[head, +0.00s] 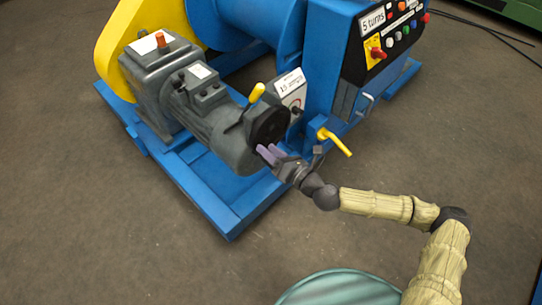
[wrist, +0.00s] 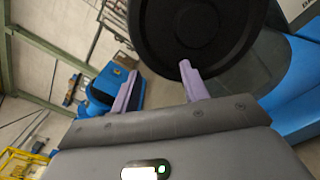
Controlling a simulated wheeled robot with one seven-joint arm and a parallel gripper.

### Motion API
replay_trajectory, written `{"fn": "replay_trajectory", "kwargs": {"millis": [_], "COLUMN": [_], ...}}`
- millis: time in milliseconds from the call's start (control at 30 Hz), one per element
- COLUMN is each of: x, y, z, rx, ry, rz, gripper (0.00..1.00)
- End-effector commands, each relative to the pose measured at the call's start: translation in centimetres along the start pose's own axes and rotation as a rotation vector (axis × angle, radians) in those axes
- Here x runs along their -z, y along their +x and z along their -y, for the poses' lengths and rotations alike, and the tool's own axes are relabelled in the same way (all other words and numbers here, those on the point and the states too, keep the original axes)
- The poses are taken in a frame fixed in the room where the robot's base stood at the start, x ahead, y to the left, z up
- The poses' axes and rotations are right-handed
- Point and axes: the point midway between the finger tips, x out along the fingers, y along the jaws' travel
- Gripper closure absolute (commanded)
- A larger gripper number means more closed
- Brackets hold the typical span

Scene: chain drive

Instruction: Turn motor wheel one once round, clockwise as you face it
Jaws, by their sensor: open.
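The only motor wheel I see is a black disc (head: 270,124) on the end of the grey motor (head: 218,125). No number on it is readable. It fills the upper middle of the wrist view (wrist: 190,35). My gripper (head: 268,153) is open, with its purple fingers at the lower edge of the wheel. In the wrist view my gripper (wrist: 158,82) has one finger overlapping the wheel's lower rim and the other left of it. Nothing is between the fingers. I cannot tell whether the overlapping finger touches the wheel.
A yellow-knobbed lever (head: 256,95) rises beside the wheel. A yellow handle (head: 335,142) sticks out from the blue frame (head: 225,208) to the right. A control box (head: 385,45) with buttons stands behind. A ribbed teal round object (head: 340,288) is at the front. Floor to the left is clear.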

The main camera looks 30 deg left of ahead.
Motion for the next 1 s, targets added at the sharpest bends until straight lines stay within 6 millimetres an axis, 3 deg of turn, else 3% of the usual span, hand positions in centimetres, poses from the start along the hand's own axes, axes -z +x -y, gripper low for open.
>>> {"fn": "replay_trajectory", "kwargs": {"millis": [33, 200, 567, 800, 1000], "x": [-1.1, -2.8, -3.1, -1.8, 2.4], "y": [0.0, 0.0, 0.0, -0.2, -1.9], "z": [-0.9, -2.3, -2.6, -3.1, -3.6], "rx": [-0.001, -0.001, 0.0, -0.018, -0.085], "ry": [-0.001, 0.001, 0.0, -0.093, -0.404], "rz": [0.0, 0.0, 0.0, -0.065, -0.273], "gripper": [0.55, 0.55, 0.55, 1.0, 1.0]}}
